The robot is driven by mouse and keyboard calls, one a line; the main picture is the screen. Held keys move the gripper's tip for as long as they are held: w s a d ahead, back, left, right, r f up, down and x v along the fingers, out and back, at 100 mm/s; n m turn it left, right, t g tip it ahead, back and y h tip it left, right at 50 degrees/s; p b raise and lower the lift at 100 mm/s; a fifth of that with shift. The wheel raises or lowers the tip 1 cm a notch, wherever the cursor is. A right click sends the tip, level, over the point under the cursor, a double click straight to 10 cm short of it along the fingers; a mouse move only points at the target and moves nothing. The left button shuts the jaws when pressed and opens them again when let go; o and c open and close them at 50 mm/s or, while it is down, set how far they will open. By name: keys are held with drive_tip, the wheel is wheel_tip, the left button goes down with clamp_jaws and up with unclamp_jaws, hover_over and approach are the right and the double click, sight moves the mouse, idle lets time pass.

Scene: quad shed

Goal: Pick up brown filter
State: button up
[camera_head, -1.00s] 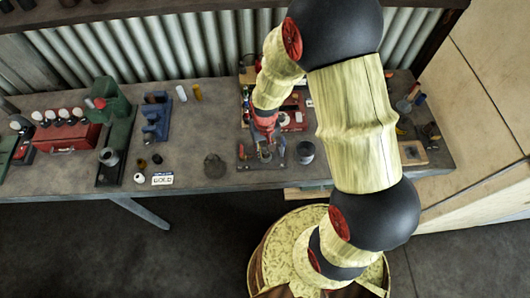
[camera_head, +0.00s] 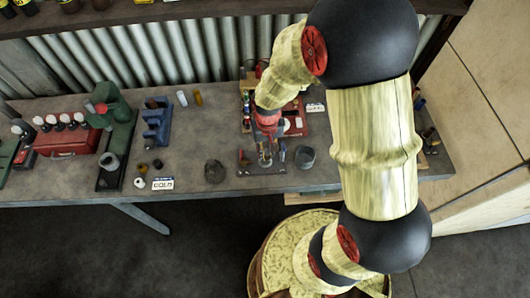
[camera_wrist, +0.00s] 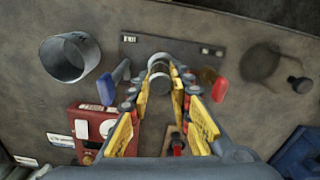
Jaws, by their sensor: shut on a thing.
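My gripper (camera_wrist: 161,82) is shut, its yellow-padded fingers closed around a small cylindrical thing (camera_wrist: 158,62) with a pale grey rim. Its body is mostly hidden, so I cannot tell whether it is the brown filter. It is over a dark rectangular plate (camera_wrist: 190,45) on the bench. In the head view my gripper (camera_head: 266,153) is small, low over the same plate near the bench's front edge.
A grey metal cup (camera_wrist: 70,57) stands beside the plate, and a dark round thing (camera_head: 214,171) lies on its other side. A red case (camera_wrist: 95,128) is near the fingers. A blue fixture (camera_head: 157,122) and a green machine (camera_head: 112,108) stand farther left on the bench (camera_head: 210,120).

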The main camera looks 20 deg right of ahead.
drive_tip(key=s+d+r, duration=0.1)
drive_tip(key=s+r, duration=0.3)
drive_tip(key=s, duration=0.2)
drive_tip(key=s+d+r+p, duration=0.1)
drive_tip(key=s+r, duration=0.3)
drive_tip(key=s, duration=0.2)
drive_tip(key=shift+s+d+r, duration=0.25)
drive_tip(key=shift+s+r, duration=0.05)
drive_tip(key=shift+s, duration=0.1)
drive_tip(key=shift+d+r, duration=0.1)
idle(0.5)
